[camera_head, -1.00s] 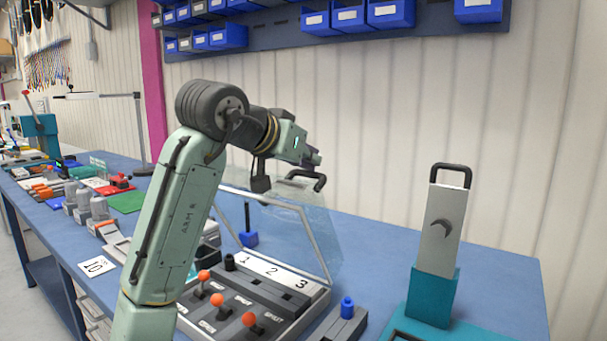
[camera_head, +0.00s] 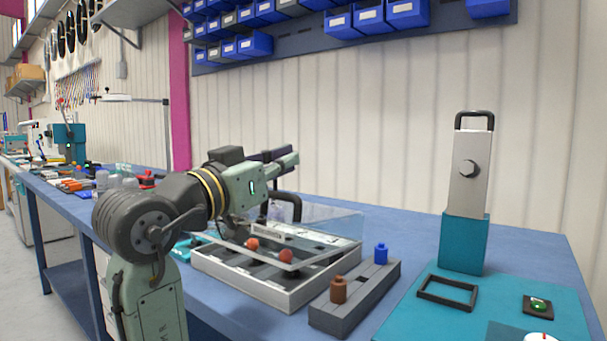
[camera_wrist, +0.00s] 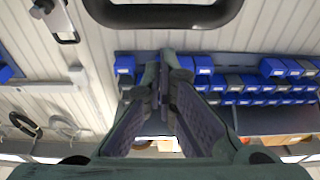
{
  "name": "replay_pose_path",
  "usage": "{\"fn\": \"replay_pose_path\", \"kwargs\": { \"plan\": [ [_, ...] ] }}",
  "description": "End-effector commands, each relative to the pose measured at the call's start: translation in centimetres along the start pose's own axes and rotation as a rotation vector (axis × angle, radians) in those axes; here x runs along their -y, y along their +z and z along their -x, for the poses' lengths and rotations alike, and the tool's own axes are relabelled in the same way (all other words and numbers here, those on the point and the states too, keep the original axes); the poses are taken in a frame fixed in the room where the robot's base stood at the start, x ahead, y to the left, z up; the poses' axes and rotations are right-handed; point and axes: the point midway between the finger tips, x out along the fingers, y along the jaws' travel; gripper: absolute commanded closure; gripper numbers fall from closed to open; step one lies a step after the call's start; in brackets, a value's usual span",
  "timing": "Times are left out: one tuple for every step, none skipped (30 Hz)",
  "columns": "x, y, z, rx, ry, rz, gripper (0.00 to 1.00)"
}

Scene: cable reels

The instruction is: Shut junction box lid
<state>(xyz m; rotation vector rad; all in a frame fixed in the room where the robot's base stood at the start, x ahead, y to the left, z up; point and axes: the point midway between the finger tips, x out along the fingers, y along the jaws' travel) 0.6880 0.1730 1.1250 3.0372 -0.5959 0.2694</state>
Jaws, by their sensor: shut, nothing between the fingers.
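The junction box (camera_head: 262,289) is a pale tray on the bench, with red-orange knobs inside. Its clear lid (camera_head: 335,222) is tilted low over the tray, its near edge a little above the knobs. A black loop handle (camera_head: 298,206) stands at the lid's far side, partly behind my arm. My gripper (camera_head: 288,160) is above the lid, pointing right, its fingers shut and empty. In the wrist view my fingers (camera_wrist: 168,75) meet, and a black handle bar (camera_wrist: 165,14) crosses the top, apart from the fingertips.
A grey block with a brown and a blue peg (camera_head: 350,297) lies right of the box. A teal stand (camera_head: 464,240) with a grey upright and black handle is farther right. Blue bins (camera_head: 368,18) hang on the wall. The bench between stand and wall is clear.

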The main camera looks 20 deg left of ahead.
Motion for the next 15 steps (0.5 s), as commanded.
{"fn": "replay_pose_path", "kwargs": {
  "plan": [
    [-0.1,2.0,1.1,-0.042,0.002,0.001,1.0],
    [-0.1,2.4,1.6,-0.065,0.002,0.001,1.0],
    [0.0,2.8,2.2,-0.095,0.002,0.002,1.0],
    [0.0,3.1,2.6,-0.117,0.001,0.002,1.0],
    [0.0,3.4,3.0,-0.138,0.002,0.002,1.0],
    [0.0,3.9,3.5,-0.162,0.002,0.003,1.0],
    [0.0,4.1,3.8,-0.181,0.002,0.002,1.0],
    [-0.1,4.3,4.1,-0.199,0.002,0.001,1.0],
    [-0.1,4.7,4.5,-0.219,0.002,0.0,1.0],
    [0.0,4.9,4.7,-0.234,0.002,0.001,1.0],
    [0.0,5.1,4.9,-0.247,0.002,0.002,1.0],
    [0.0,5.3,5.2,-0.263,0.002,0.002,1.0],
    [-0.1,5.4,5.4,-0.274,0.002,0.001,1.0],
    [-0.1,5.6,5.5,-0.284,0.002,0.001,1.0],
    [-0.1,5.7,5.7,-0.295,0.002,0.001,1.0]
  ]
}}
